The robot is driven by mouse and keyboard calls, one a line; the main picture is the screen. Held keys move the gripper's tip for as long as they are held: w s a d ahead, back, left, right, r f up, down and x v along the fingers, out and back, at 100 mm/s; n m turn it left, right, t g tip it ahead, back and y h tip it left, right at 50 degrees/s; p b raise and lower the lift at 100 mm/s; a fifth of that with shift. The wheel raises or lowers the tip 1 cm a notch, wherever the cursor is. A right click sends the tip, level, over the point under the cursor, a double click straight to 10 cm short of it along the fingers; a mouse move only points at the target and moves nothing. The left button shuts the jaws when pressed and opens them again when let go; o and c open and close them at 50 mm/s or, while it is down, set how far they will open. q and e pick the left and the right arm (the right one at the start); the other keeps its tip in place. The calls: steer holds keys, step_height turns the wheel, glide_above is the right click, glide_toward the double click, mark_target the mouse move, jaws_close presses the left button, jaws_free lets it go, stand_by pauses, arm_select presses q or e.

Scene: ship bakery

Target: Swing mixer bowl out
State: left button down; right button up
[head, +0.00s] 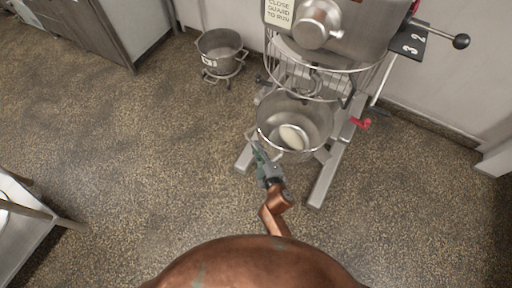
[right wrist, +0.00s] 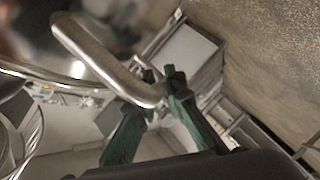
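The steel mixer bowl (head: 309,111) sits under the mixer head (head: 345,32), with a pale lump of dough (head: 292,137) inside it. My right gripper (head: 258,151) is at the bowl's near-left rim. In the right wrist view, a bent steel handle (right wrist: 105,64) beside the bowl's rim reaches between the green fingers of the right gripper (right wrist: 161,88). The fingers are close together around the handle's end and appear shut on it. The wire guard (head: 283,68) is above the bowl. My left gripper is not in view.
A second steel bowl on a wheeled stand (head: 221,52) stands left of the mixer. The mixer's legs (head: 329,178) spread over the speckled floor. A red-handled lever (head: 361,123) is right of the bowl. A steel table (head: 22,228) is at lower left. The floor between is clear.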

steer(key=o, duration=0.4)
steer(key=v, duration=1.2)
steer(key=shift+c, duration=0.4)
